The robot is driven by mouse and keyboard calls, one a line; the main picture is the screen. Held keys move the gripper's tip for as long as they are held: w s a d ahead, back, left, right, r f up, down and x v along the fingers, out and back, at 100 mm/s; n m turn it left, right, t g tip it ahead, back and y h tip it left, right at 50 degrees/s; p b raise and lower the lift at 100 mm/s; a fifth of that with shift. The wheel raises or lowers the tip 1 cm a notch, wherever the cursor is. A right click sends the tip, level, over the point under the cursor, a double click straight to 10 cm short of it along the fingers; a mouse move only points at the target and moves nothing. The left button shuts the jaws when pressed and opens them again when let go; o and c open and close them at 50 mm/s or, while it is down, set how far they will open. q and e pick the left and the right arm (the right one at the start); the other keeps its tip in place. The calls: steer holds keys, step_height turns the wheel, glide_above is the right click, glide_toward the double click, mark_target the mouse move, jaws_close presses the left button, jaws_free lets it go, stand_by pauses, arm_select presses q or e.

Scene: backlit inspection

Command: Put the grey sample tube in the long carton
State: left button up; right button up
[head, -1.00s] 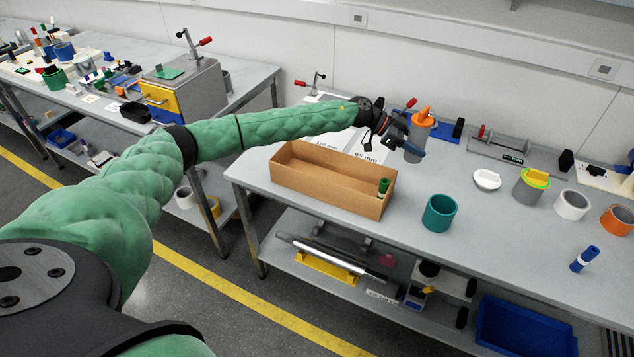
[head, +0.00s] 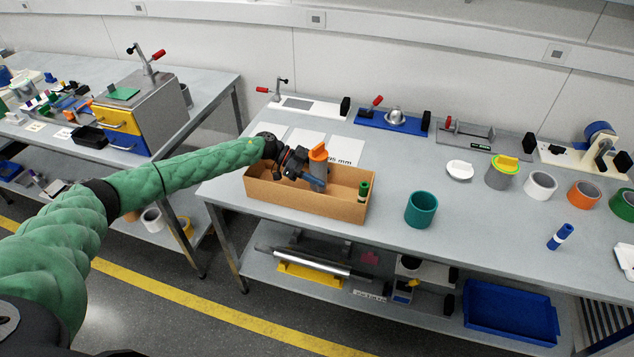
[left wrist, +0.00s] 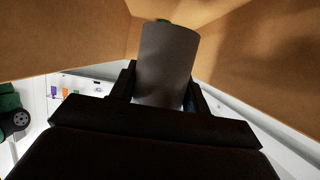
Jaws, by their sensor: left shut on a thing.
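The long carton (head: 300,201) is an open brown box at the front left of the bench. My left gripper (head: 314,180) reaches down into its opening. It is shut on the grey sample tube, whose orange top (head: 318,152) stands above the fingers. In the left wrist view, the tube's grey body (left wrist: 166,65) sits between the fingers, with brown carton walls around it. Whether the tube touches the carton floor is hidden by the front wall. A green tube with a white band (head: 363,192) stands at the carton's right end. My right gripper is not in view.
A teal cup (head: 421,209) stands right of the carton. Farther right are a grey pot with a yellow top (head: 500,173), a white ring (head: 540,186) and a blue marker-like tube (head: 561,236). Fixtures line the back. The bench between carton and teal cup is clear.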

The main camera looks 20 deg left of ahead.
arm_select(q)
steer(key=shift+f, duration=0.5)
step_height(320, 180, down, 3)
steer(key=shift+r+p, duration=0.1)
steer(key=shift+p, duration=0.65)
steer(key=shift+f, duration=0.35)
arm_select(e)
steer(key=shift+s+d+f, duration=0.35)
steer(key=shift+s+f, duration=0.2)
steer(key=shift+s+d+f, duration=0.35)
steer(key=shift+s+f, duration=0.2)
arm_select(q)
steer(key=shift+f, duration=0.2)
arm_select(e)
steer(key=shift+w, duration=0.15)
arm_select(q)
steer(key=o, duration=1)
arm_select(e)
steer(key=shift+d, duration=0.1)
arm_select(q)
steer(key=shift+r, duration=0.1)
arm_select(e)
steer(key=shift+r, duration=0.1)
